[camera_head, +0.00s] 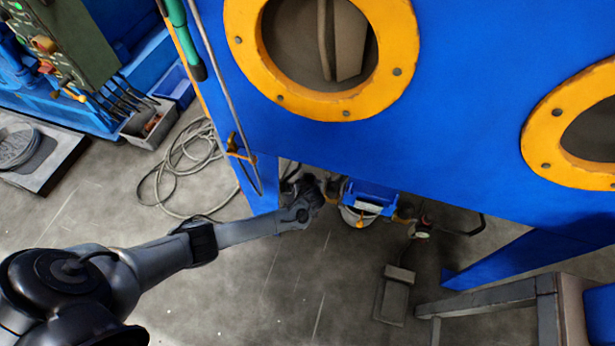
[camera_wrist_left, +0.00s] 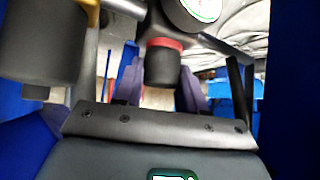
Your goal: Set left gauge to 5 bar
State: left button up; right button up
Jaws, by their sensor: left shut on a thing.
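In the left wrist view, a round white-faced gauge (camera_wrist_left: 203,8) is cut off by the top edge. Its pointer and numbers cannot be read. Beside it, a black knob (camera_wrist_left: 162,66) with a red ring hangs between the purple fingers of my left gripper (camera_wrist_left: 161,88). The gripper is shut on this knob. In the head view, my left arm reaches under the blue cabinet to the left side of a blue unit (camera_head: 370,197); the fingers and the knob are too small or hidden to make out there. My right gripper is not in view.
The blue cabinet (camera_head: 330,140) overhangs the work spot. A small round gauge-like part (camera_head: 421,234) is to the right of the blue unit. A grey foot pedal (camera_head: 394,298) stands on the floor. A dark cylinder (camera_wrist_left: 42,45) is left of the knob in the wrist view.

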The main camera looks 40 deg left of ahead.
pick_arm(q)
jog(key=m+t+h+p, duration=0.1)
jog(key=m+p, duration=0.1)
jog(key=shift+s+m+h, duration=0.1)
jog(key=shift+m+h, duration=0.3)
jog(key=shift+m+t+h+p, duration=0.4)
jog(key=shift+m+h, duration=0.1)
jog(key=shift+m, duration=0.3)
jog(key=shift+f, duration=0.1)
jog(key=o, duration=1)
